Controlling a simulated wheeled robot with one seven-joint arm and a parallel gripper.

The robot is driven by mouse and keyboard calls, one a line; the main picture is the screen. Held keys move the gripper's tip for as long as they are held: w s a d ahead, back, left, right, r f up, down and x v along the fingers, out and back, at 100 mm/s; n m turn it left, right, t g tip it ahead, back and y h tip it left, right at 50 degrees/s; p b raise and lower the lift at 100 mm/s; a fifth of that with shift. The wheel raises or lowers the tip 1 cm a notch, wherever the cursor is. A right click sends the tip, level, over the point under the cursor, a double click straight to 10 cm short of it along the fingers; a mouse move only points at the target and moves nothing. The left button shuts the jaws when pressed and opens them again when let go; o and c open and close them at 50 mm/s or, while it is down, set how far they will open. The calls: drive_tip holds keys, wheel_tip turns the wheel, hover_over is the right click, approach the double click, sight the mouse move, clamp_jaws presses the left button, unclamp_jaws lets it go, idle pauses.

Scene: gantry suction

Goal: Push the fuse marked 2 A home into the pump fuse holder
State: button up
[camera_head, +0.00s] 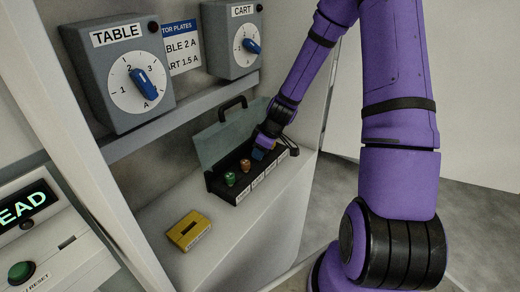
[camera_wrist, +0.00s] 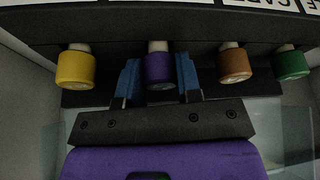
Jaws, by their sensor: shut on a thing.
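My gripper (camera_head: 259,152) reaches into the open black fuse box (camera_head: 222,189) in the head view. In the wrist view its blue fingers (camera_wrist: 158,76) are shut on a purple-capped fuse (camera_wrist: 158,64), one finger at each side. The fuse's pale neck is by the black block; how deep it sits I cannot tell. A yellow fuse (camera_wrist: 76,68) is to its left, a brown fuse (camera_wrist: 234,66) and a green fuse (camera_wrist: 291,65) to its right. No 2 A mark is readable on any cap. I cannot tell which thing is the pump fuse holder.
The box's clear lid (camera_head: 213,147) with a black handle stands open behind it. A yellow block (camera_head: 188,230) with a dark slot lies on the pale ledge. The TABLE dial box (camera_head: 118,70) and CART dial box (camera_head: 233,40) are above. The ledge between block and box is clear.

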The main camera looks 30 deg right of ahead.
drive_tip(key=o, duration=1)
drive_tip(key=v, duration=1)
drive_tip(key=shift+r, duration=0.3)
drive_tip(key=shift+s+d, duration=0.1)
drive_tip(key=s+a+r+m+h, duration=0.1)
drive_tip(key=s+a+r, duration=0.35)
drive_tip(key=r, duration=0.35)
drive_tip(key=s+a+r+m+h, duration=0.1)
drive_tip(key=s+a+r+m, duration=0.15)
drive_tip(key=s+r, duration=0.35)
drive_tip(key=s+a+r+m+t, duration=0.1)
drive_tip(key=s+a+r+m, duration=0.2)
drive_tip(key=s+r, duration=0.7)
drive_tip(key=s+m, duration=0.1)
drive_tip(key=s, duration=0.3)
drive_tip(key=shift+s+r+t+h, duration=0.2)
drive_tip(key=shift+s+t+h, duration=0.1)
